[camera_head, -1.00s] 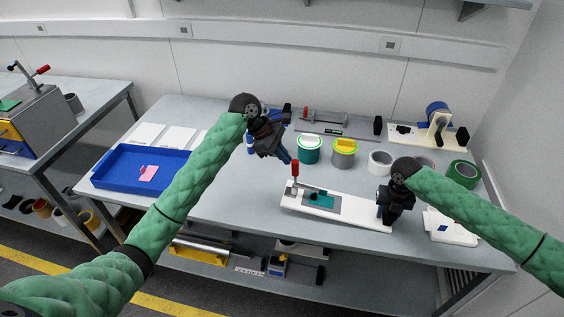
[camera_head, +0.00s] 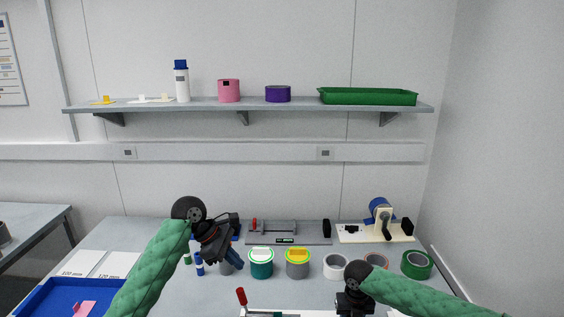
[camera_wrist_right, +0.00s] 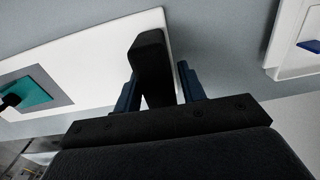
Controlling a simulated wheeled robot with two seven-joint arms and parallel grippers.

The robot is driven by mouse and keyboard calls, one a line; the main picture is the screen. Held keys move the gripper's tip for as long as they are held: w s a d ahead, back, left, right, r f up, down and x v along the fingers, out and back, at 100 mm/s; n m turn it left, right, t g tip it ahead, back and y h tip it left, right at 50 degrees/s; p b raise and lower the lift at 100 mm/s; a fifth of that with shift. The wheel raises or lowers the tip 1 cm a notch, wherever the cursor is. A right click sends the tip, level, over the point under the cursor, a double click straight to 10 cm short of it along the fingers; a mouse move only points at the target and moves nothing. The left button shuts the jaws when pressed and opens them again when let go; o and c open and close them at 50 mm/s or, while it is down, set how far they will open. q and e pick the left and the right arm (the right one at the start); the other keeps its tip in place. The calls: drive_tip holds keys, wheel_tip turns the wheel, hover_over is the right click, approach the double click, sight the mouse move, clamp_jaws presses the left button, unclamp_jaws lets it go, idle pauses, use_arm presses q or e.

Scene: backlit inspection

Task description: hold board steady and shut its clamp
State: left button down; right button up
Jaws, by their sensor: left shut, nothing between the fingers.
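The white board (camera_head: 325,314) is cut off by the bottom edge of the head view. Its clamp's red handle (camera_head: 241,297) stands upright near the board's left part. In the right wrist view the board (camera_wrist_right: 95,60) carries a grey plate (camera_wrist_right: 52,92) with a teal piece (camera_wrist_right: 25,95); a black clamp tip lies over the teal piece. My right gripper (camera_wrist_right: 160,85) has its blue fingers apart on either side of a black block (camera_wrist_right: 152,60) at the board's end, with a narrow gap visible. My left gripper (camera_head: 236,262) is shut and empty, left of the green-labelled tin.
Tins (camera_head: 261,263) (camera_head: 297,262) and tape rolls (camera_head: 334,267) (camera_head: 417,265) stand behind the board. A grey fixture (camera_head: 290,238) and a tape dispenser (camera_head: 378,228) are at the back. A blue tray (camera_head: 60,295) is at left. A shelf (camera_head: 250,106) hangs above.

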drive_tip(key=shift+o, duration=0.8)
drive_tip(key=shift+r, duration=0.1)
